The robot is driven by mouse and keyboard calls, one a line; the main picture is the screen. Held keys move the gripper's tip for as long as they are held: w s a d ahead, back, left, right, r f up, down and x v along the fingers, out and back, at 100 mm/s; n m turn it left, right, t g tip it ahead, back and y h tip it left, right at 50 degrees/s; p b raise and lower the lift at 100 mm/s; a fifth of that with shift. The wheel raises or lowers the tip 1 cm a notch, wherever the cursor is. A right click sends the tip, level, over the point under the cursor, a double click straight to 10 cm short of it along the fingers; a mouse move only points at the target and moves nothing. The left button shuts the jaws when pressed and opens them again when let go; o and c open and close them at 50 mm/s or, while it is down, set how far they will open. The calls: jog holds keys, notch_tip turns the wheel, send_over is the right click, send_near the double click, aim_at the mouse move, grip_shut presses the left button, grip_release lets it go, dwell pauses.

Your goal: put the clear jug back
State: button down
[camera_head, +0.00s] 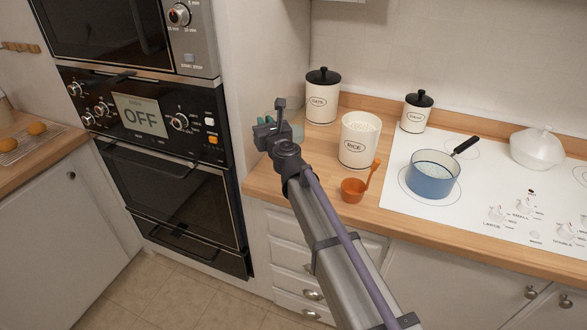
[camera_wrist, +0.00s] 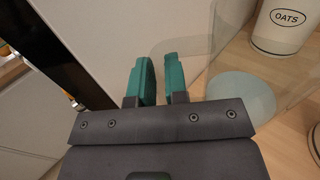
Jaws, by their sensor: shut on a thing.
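The clear jug (camera_wrist: 243,92) is see-through with a faint blue-green tint. In the wrist view it is just right of and beyond my gripper (camera_wrist: 160,76), whose two green-padded fingers are shut on a part of it, with a narrow gap between the pads. The gripped part is hard to make out. In the head view the jug is mostly hidden behind my gripper (camera_head: 271,133), at the left end of the wooden counter beside the tall oven cabinet. I cannot tell whether its base touches the counter.
A blue saucepan (camera_head: 433,178) is on the white hob. The oven cabinet's side panel (camera_head: 262,60) borders the left.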

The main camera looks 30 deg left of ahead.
notch_tip(320, 180, down, 11)
jog(key=b, duration=1)
jog(key=shift+r+b, duration=0.2)
jog(key=shift+b, duration=0.1)
jog(key=shift+s+r, duration=0.1)
jog(key=shift+r, duration=0.25)
jog(key=shift+f, duration=0.3)
jog(key=c, duration=1.1)
grip_release()
jog(key=shift+r, duration=0.1)
jog(key=shift+c, duration=0.2)
jog(key=shift+r+p, duration=0.25)
jog(key=shift+p, duration=0.1)
jog(key=v, duration=1.2)
